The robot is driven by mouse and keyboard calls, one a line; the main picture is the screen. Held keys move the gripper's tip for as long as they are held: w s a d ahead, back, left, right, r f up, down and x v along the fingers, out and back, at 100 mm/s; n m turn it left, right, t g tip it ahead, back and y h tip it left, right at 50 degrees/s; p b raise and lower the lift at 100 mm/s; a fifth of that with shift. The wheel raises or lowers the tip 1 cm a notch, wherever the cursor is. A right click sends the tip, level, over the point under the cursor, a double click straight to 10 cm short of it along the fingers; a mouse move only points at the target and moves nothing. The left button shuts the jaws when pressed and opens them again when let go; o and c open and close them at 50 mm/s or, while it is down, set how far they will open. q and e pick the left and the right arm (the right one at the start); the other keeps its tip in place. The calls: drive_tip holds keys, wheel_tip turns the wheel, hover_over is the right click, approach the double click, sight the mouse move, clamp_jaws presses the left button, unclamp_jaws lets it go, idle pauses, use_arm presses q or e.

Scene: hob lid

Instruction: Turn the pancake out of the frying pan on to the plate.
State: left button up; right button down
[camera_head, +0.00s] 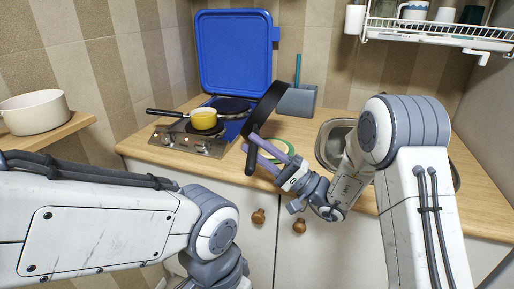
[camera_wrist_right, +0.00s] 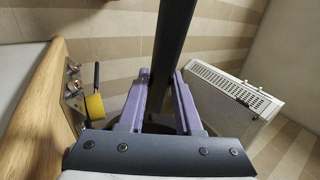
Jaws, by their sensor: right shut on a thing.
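The dark frying pan (camera_head: 268,100) is held up over the counter, steeply tilted and seen nearly edge-on, with its handle pointing down toward the front. My right gripper (camera_head: 252,151) has its purple fingers shut on the handle. In the right wrist view the dark handle (camera_wrist_right: 172,45) runs up between the fingers of the right gripper (camera_wrist_right: 160,85). The plate (camera_head: 290,149), with a green rim, lies on the counter below and behind the gripper, partly covered by it. I cannot make out the pancake. My left gripper is outside the view.
A small yellow pan (camera_head: 203,119) stands on the hob (camera_head: 185,140), left of the frying pan. The blue hob lid (camera_head: 234,50) stands upright behind. A grey container (camera_head: 299,100) and a sink (camera_head: 330,145) are to the right. A white pot (camera_head: 35,112) sits on a left shelf.

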drive_tip(key=shift+r+p, duration=2.4)
drive_tip(key=shift+r, duration=2.2)
